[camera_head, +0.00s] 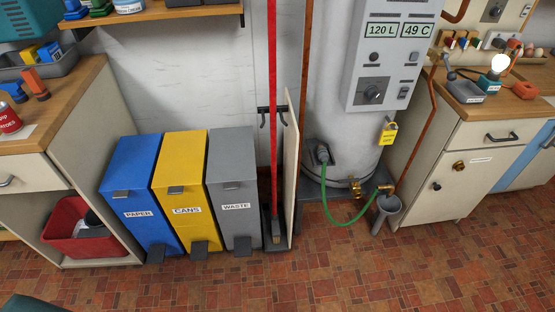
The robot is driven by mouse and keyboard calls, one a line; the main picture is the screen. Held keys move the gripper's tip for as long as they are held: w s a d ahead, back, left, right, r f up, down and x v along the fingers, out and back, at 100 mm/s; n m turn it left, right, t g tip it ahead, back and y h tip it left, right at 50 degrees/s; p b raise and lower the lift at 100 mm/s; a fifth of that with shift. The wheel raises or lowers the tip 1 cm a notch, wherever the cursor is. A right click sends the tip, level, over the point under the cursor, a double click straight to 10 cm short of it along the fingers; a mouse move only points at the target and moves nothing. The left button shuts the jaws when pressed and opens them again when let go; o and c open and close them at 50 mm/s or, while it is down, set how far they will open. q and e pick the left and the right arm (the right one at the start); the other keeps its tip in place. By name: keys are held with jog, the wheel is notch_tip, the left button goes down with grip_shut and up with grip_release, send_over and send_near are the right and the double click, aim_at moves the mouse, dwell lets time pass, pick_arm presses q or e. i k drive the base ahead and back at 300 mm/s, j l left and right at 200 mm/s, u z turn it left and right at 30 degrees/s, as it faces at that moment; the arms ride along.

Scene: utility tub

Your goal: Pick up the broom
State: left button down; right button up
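The broom (273,100) stands upright in a narrow gap between the grey waste bin and a thin upright panel. It has a long flat red handle that runs up out of the top of the view. A dark head with a small tan patch (276,238) is at its foot near the floor. A dark hook rack (263,112) is on the wall at the handle; I cannot tell whether it holds the broom. Neither of my grippers is in view.
Blue (133,190), yellow (182,178) and grey (232,170) bins stand left of the broom. The thin panel (292,150) closes its right side. Right of that are a water heater (340,140) and a green hose (340,222). The tiled floor (300,285) in front is clear.

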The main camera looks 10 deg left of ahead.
aim_at(275, 222)
jog(key=u, duration=4.75)
jog(key=i+l+z, duration=0.1)
jog(key=l, duration=0.35)
jog(key=i+l, duration=0.15)
jog(key=l, duration=0.3)
jog(key=k+z, duration=0.2)
jog(key=z, duration=4.35)
